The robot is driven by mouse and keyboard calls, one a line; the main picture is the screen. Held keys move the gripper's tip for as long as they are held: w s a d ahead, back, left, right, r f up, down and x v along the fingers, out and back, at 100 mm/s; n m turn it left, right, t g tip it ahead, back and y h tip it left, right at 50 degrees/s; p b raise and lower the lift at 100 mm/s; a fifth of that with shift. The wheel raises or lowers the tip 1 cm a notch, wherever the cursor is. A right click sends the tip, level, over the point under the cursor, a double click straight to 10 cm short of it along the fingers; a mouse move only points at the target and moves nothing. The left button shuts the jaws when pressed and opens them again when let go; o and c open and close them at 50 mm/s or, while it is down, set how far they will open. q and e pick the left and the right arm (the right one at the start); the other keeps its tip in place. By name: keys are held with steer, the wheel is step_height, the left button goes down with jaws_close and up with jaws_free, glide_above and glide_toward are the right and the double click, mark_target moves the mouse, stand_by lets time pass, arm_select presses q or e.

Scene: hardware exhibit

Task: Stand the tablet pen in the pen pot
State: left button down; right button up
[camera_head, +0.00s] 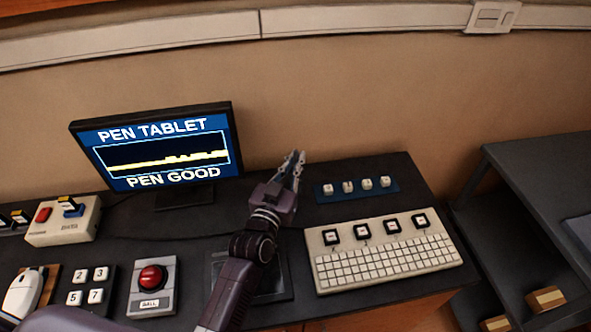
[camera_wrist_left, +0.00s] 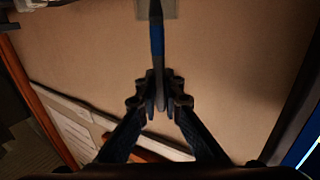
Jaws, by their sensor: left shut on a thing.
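My left gripper (camera_head: 296,160) is raised over the back of the desk, near the wall. In the left wrist view the gripper (camera_wrist_left: 160,92) is shut on the tablet pen (camera_wrist_left: 157,38), a slim dark stick with a blue part, which extends beyond the fingertips. In the head view the pen is hard to separate from the fingers. The dark pen tablet (camera_head: 276,292) lies on the desk, partly hidden under my left arm. I cannot make out the pen pot in either view. My right gripper is not in view.
A monitor (camera_head: 160,150) reading "PEN GOOD" stands left of the gripper. A blue strip with several white keys (camera_head: 357,188) and a cream keyboard (camera_head: 385,258) are to the right. A red button box (camera_head: 153,285) is front left. The wall (camera_head: 350,105) is close behind.

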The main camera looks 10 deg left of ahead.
arm_select(q)
step_height(320, 180, down, 2)
steer(key=shift+f+b, duration=0.1)
steer(key=shift+b, duration=0.4)
steer(key=shift+w+f, duration=0.1)
steer(key=shift+f, duration=0.25)
steer(key=shift+w, duration=0.15)
steer(key=shift+r, duration=0.1)
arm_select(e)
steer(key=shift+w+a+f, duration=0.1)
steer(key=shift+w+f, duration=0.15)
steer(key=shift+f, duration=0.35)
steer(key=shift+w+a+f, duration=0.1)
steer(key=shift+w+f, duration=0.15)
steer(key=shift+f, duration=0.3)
arm_select(q)
steer(key=shift+s, duration=0.2)
steer(key=c, duration=2.1)
jaws_free()
steer(key=shift+w, duration=0.1)
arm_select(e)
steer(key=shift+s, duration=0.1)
